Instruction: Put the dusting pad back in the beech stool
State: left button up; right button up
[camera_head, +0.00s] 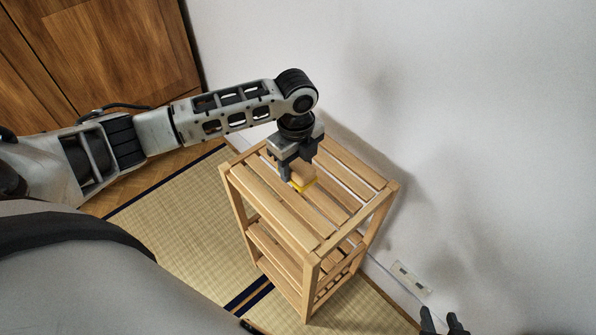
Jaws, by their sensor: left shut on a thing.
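The beech stool (290,227), a tall slatted wooden frame with lower slatted levels, stands upright near the white wall. My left gripper (294,178) points down over the slatted top, left of its middle. It is shut on the dusting pad (303,184), a small tan block with a yellow edge. The pad is partly hidden by the fingers. I cannot tell whether it touches the top slats or is just above them. My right gripper (443,322) shows only at the bottom right edge, its two dark fingertips apart, with nothing seen between them.
A tatami mat (175,228) with dark borders covers the floor left of the stool. A wooden cabinet (110,50) stands at the upper left. The white wall (480,130) is close behind the stool, with a socket plate (411,279) low down. The stool's top looks otherwise clear.

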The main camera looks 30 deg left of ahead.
aim_at(298, 172)
pick_arm(q)
jog(key=shift+w+a+f, duration=0.15)
jog(key=shift+w+f, duration=0.4)
jog(key=shift+f, duration=0.2)
jog(key=shift+w+a+f, duration=0.1)
jog(key=shift+w+f, duration=0.05)
jog(key=shift+f, duration=0.75)
jog(key=shift+w+f, duration=0.1)
jog(key=shift+f, duration=0.8)
jog(key=o, duration=0.9)
notch_tip(298, 172, up, 12)
jog(key=shift+r, duration=0.1)
